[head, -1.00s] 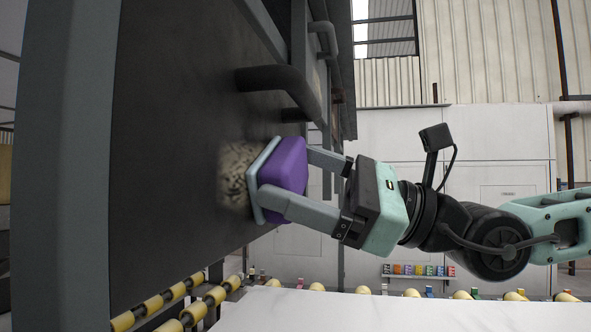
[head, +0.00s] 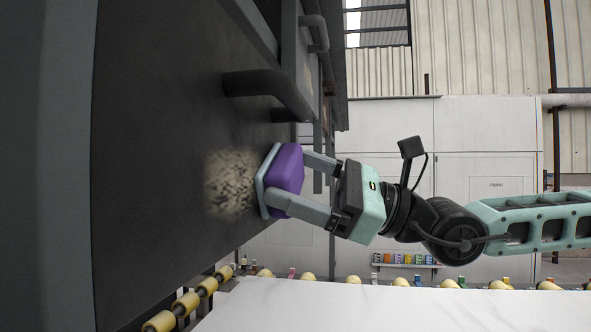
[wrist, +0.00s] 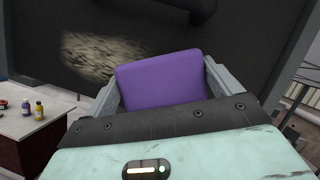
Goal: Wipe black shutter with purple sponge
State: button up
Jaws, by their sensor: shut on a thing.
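The black shutter (head: 150,120) is a large dark upright panel on the left in the head view, and it also fills the top of the wrist view (wrist: 130,15). A pale speckled dirty patch (head: 228,183) is on it; the patch also shows in the wrist view (wrist: 98,55). My gripper (head: 296,182) is shut on the purple sponge (head: 287,168), with a finger on each side. The sponge's grey face is turned to the shutter at the patch's right edge. I cannot tell whether it touches. In the wrist view the purple sponge (wrist: 162,80) sits between the fingers.
A dark bar handle (head: 265,88) sticks out from the shutter above the sponge. Below are a white stone slab (head: 370,310) and yellow rollers (head: 185,303). Small bottles stand on a table (wrist: 30,122) at left in the wrist view.

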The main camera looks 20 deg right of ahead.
aim_at(289, 179)
jog(key=shift+w+d, duration=0.2)
jog(key=shift+w, duration=0.3)
jog(key=shift+s, duration=0.15)
